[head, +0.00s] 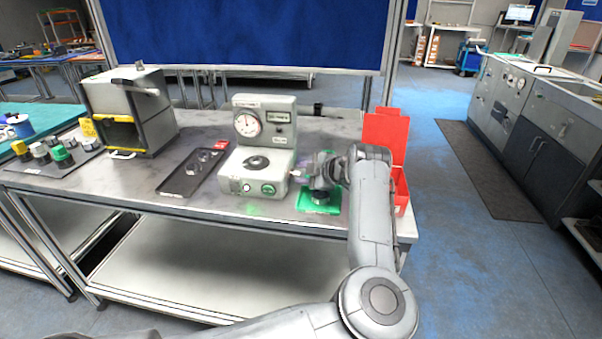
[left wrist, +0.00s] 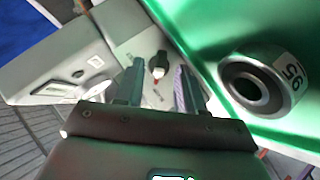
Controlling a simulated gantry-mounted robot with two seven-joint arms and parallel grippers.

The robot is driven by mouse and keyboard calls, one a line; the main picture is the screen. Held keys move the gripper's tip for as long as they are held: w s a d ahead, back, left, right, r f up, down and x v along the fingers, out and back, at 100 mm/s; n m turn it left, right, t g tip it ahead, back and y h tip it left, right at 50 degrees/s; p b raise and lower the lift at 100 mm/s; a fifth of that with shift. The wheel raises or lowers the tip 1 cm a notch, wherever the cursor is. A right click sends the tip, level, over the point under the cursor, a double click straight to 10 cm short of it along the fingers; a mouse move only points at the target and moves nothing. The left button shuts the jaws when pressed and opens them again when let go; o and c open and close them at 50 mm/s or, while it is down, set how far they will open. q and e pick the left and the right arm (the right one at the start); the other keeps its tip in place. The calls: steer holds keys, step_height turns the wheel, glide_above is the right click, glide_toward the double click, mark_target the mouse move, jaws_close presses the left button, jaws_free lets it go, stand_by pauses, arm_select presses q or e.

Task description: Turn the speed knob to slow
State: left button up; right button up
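The speed knob (left wrist: 158,62) is a small black knob on the pale side panel of the grey machine (head: 262,125). In the left wrist view it shows between and beyond the two fingers of my left gripper (left wrist: 160,85). The fingers are apart, with nothing held between them. I cannot tell whether they touch the knob. In the head view my left gripper (head: 306,174) is at the right side of the machine, and I cannot make out the knob there. The knob's setting is too small to read. My right gripper is not in view.
A green tray (head: 305,208) lies under my left gripper. In the left wrist view it holds a dark-bored metal ring (left wrist: 254,84). A red bin (head: 384,135) stands to the right. A black tray (head: 180,183) and a grey box (head: 155,118) stand to the left.

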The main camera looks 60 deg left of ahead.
arm_select(q)
steer(key=p+v, duration=0.1)
steer(key=v, duration=0.7)
steer(key=shift+p, duration=0.35)
steer(key=shift+w+d+r, duration=0.1)
steer(key=shift+d+r, duration=0.05)
steer(key=shift+d, duration=0.3)
